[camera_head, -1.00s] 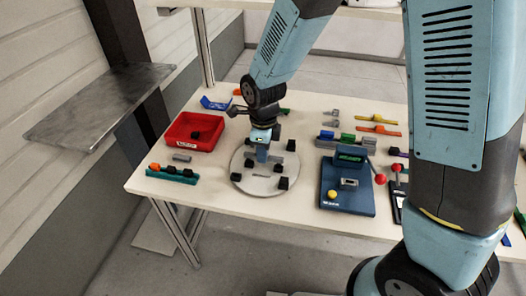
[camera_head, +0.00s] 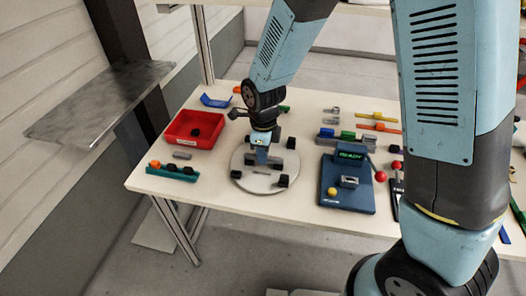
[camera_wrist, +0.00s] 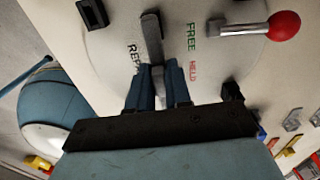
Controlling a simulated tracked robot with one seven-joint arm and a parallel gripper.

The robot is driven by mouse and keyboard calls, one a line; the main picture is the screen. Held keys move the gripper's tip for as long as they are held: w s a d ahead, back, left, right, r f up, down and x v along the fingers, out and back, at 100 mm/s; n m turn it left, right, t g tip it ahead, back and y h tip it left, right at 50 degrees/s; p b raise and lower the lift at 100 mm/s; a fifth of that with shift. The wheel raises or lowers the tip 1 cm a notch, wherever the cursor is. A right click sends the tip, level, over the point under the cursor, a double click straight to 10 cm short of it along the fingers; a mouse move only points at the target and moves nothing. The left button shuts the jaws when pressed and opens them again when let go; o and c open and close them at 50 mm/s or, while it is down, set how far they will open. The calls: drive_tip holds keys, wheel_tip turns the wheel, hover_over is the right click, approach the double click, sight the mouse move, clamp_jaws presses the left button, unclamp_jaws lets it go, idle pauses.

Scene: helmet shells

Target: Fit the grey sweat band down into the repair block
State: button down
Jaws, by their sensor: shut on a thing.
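My gripper (camera_head: 262,160) points down over a round pale disc (camera_head: 240,160) on the table. In the wrist view its two blue fingers (camera_wrist: 158,88) are shut on the lower end of a narrow grey piece (camera_wrist: 151,38), which looks like the grey sweat band. The piece sticks out beyond the fingertips, close over the disc. The disc carries small dark blocks and printed words, "FREE", "HELD" and a partly covered "REP". The fingers hide the spot beneath them, so I cannot tell whether the band touches the repair block or is seated.
A lever with a red knob (camera_wrist: 284,25) is near the words in the wrist view. A red tray (camera_head: 206,143) and a teal rack (camera_head: 172,176) stand left of the disc. A blue machine (camera_head: 340,196) stands right of it. Bare table lies between disc and machine.

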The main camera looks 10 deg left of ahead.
drive_tip(key=shift+f, duration=0.3)
drive_tip(key=c, duration=1)
unclamp_jaws()
drive_tip(key=shift+r, duration=0.15)
wheel_tip(320, 180, up, 14)
drive_tip(key=shift+f, duration=0.25)
drive_tip(key=shift+d, duration=0.1)
